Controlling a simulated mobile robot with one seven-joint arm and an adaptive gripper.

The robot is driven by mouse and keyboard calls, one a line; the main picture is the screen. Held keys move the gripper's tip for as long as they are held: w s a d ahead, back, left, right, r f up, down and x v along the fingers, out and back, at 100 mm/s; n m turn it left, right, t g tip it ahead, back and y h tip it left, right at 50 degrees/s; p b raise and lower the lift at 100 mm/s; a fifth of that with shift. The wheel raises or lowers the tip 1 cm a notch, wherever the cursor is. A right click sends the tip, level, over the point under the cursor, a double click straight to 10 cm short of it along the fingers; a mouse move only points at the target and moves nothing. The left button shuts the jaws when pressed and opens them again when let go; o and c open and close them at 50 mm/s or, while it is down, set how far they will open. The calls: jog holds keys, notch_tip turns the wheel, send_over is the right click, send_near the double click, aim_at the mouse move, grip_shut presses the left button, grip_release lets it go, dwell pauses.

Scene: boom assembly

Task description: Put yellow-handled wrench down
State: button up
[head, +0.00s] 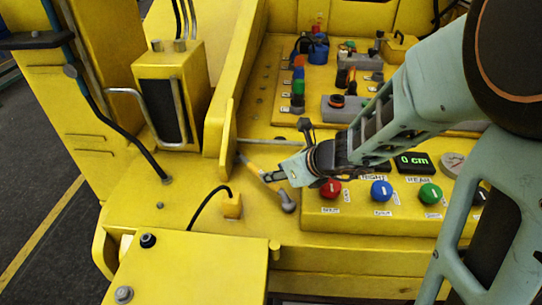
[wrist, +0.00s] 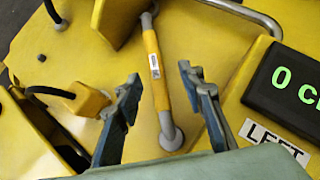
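The yellow-handled wrench (head: 262,173) has grey ends and appears to lie on the yellow deck, left of the button panel. In the wrist view the wrench (wrist: 156,72) runs lengthwise between my two fingers, with a white label on its handle. My gripper (head: 274,177) is over it in the head view and hides part of the handle. In the wrist view my gripper (wrist: 159,76) is open, with a visible gap between each finger and the handle. I cannot tell how high the fingers are above the deck.
The button panel (head: 325,218) with red, blue and green buttons stands close on the right. A yellow bracket with a black cable (head: 231,205) is to the left. A yellow upright plate (head: 226,140) stands behind. A display (head: 413,161) reads 0 cm.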

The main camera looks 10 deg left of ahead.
aim_at(258, 174)
jog(key=x, duration=0.1)
jog(key=b+x, duration=0.1)
jog(key=x, duration=0.3)
jog(key=shift+s+a, duration=0.25)
jog(key=shift+s, duration=0.15)
jog(key=shift+w+a+f, duration=0.2)
jog(key=shift+w+f, duration=0.05)
jog(key=shift+f, duration=0.05)
grip_shut()
jog(key=shift+r, duration=0.1)
